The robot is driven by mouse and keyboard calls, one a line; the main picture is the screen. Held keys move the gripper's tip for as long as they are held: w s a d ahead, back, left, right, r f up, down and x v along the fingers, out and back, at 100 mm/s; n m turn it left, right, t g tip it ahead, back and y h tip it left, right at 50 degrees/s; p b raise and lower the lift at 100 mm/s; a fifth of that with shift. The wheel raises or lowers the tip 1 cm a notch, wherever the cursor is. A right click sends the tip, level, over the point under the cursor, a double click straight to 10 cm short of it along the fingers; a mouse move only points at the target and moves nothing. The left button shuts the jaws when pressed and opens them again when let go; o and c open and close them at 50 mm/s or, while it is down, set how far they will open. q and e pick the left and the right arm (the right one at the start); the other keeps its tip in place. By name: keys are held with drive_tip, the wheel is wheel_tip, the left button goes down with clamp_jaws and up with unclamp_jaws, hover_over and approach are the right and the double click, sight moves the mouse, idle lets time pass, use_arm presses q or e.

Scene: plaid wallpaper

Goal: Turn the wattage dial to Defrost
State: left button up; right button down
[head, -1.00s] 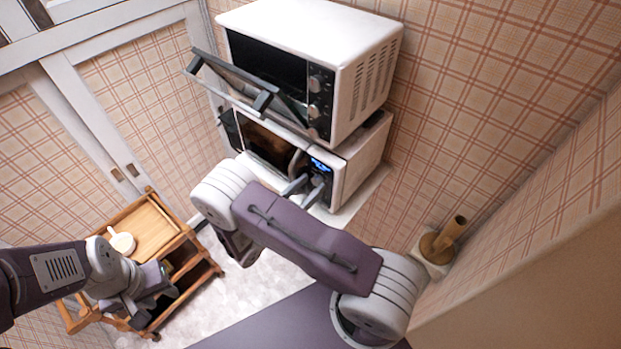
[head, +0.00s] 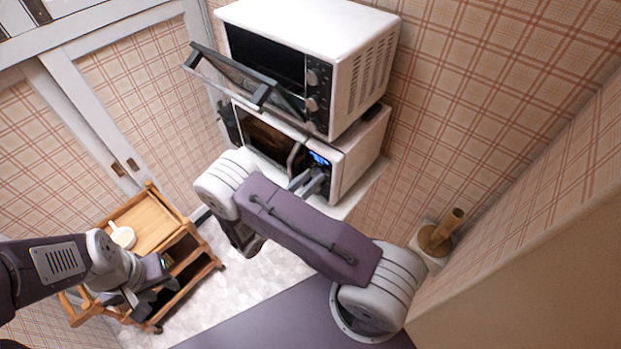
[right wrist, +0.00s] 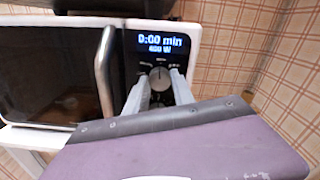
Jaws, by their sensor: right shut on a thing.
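The white microwave (head: 345,165) stands below the toaster oven, its lit display (right wrist: 160,42) reading 0:00 min with a wattage line too small to read surely. The wattage dial (right wrist: 161,76) is a round grey knob right under the display. My right gripper (right wrist: 159,84) has one finger on each side of this dial and is shut on it; in the head view it reaches the microwave's control panel. The lower part of the panel is hidden by the gripper. My left gripper (head: 150,290) hangs by the wooden cart, its jaws unclear.
The toaster oven (head: 350,60) on top has its glass door (head: 235,75) hanging open. The microwave's door handle (right wrist: 103,72) stands just left of my right fingers. A wooden cart (head: 150,225) holds a white pan (head: 122,237).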

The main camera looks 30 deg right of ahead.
drive_tip(key=n, duration=0.3)
drive_tip(key=shift+n, duration=0.4)
drive_tip(key=shift+n+p, duration=0.3)
drive_tip(key=shift+n, duration=1.7)
drive_tip(key=c, duration=1.1)
unclamp_jaws()
